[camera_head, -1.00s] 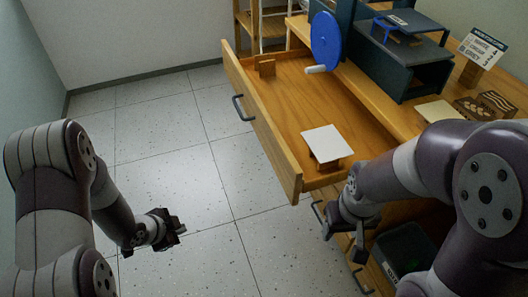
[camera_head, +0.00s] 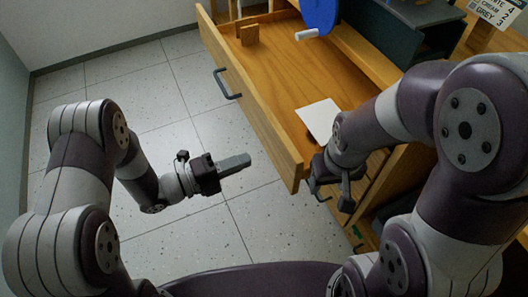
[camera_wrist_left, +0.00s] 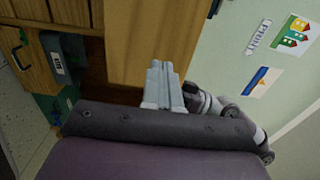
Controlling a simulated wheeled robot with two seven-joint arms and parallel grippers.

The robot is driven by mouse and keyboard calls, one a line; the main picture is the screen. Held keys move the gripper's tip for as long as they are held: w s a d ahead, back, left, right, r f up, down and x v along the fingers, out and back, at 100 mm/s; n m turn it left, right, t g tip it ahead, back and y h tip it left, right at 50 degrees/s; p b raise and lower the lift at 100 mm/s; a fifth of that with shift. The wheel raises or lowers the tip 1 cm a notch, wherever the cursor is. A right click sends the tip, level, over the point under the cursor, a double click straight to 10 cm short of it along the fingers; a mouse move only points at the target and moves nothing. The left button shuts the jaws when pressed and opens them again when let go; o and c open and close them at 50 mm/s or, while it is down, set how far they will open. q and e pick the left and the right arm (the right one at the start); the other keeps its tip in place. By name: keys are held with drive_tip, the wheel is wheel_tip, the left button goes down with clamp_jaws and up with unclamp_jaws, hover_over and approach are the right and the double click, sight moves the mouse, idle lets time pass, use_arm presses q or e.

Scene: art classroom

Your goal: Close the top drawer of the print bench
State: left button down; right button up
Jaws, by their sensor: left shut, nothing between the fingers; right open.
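The top drawer (camera_head: 252,108) of the print bench stands pulled far out, its front with a dark handle (camera_head: 227,84) facing the lower left. A white card (camera_head: 319,119) and a small wooden block (camera_head: 248,33) lie in it. My left gripper (camera_head: 236,164) is shut and empty, over the floor to the left of the drawer front, apart from it. In the left wrist view the shut fingers (camera_wrist_left: 160,82) show in front of a wooden panel. My right gripper (camera_head: 331,182) is open by the drawer's near front corner; whether it touches is unclear.
A blue disc with a white handle (camera_head: 319,15) overhangs the drawer's far side. A dark shelf unit (camera_head: 385,32) stands on the bench top. Lower drawers (camera_wrist_left: 35,40) and a dark box (camera_wrist_left: 58,62) show in the left wrist view. The tiled floor (camera_head: 165,85) at left is clear.

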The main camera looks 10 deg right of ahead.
sight(276, 149)
use_arm(q)
drive_tip(key=x, duration=0.6)
drive_tip(key=shift+w+d+b, duration=0.1)
drive_tip(key=shift+d+b, duration=0.15)
drive_tip(key=shift+b, duration=0.15)
